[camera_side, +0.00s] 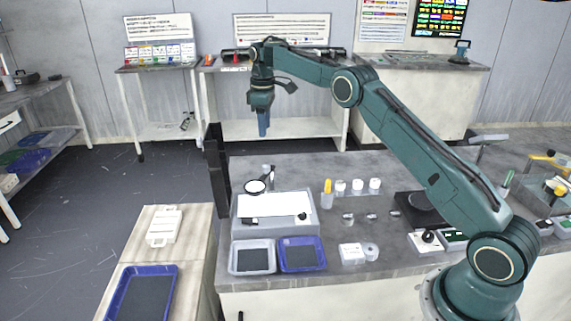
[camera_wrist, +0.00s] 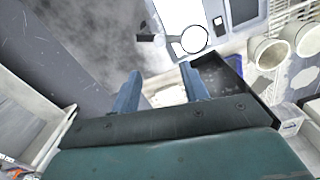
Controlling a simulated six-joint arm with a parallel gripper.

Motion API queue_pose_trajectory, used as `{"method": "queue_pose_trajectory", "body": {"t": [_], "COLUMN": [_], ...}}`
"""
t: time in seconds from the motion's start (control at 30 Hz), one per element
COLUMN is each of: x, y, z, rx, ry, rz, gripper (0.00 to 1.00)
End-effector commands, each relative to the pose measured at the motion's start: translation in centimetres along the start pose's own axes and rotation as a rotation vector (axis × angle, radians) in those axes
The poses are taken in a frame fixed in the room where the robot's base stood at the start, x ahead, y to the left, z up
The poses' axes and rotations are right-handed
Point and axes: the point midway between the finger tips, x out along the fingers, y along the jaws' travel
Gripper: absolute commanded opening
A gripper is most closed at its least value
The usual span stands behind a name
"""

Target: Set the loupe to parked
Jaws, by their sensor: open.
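The loupe (camera_side: 255,187) is a round lens in a dark ring, beside a small post at the back left of the workbench, near the white-topped box (camera_side: 275,205). In the wrist view the loupe (camera_wrist: 189,40) shows as a bright disc with a dark rim, and a short dark piece lies to its left. My gripper (camera_side: 263,130) hangs pointing down, well above the bench and the loupe, touching nothing. In the wrist view my gripper (camera_wrist: 160,84) has its two blue fingers apart with nothing between them.
A tall dark panel (camera_side: 216,165) stands at the bench's left edge, close to the loupe. A grey tray (camera_side: 252,244) and a blue tray (camera_side: 302,240) lie in front of the box. White cups (camera_side: 358,186) and a yellow-topped holder (camera_side: 327,187) stand to the right.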

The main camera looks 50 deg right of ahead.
Motion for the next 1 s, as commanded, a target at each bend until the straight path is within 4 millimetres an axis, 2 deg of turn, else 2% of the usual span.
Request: {"method": "queue_pose_trajectory", "body": {"t": [0.27,0.47,0.67,1.0], "x": [0.2,1.3,3.5,8.7], "y": [0.0,0.0,0.0,-0.1], "z": [0.0,0.0,0.1,0.1], "rx": [0.000,0.000,0.000,0.000], "ry": [-0.001,-0.002,-0.003,-0.002], "rz": [-0.001,-0.002,-0.003,-0.003], "gripper": [0.45,0.45,0.45,0.45]}}
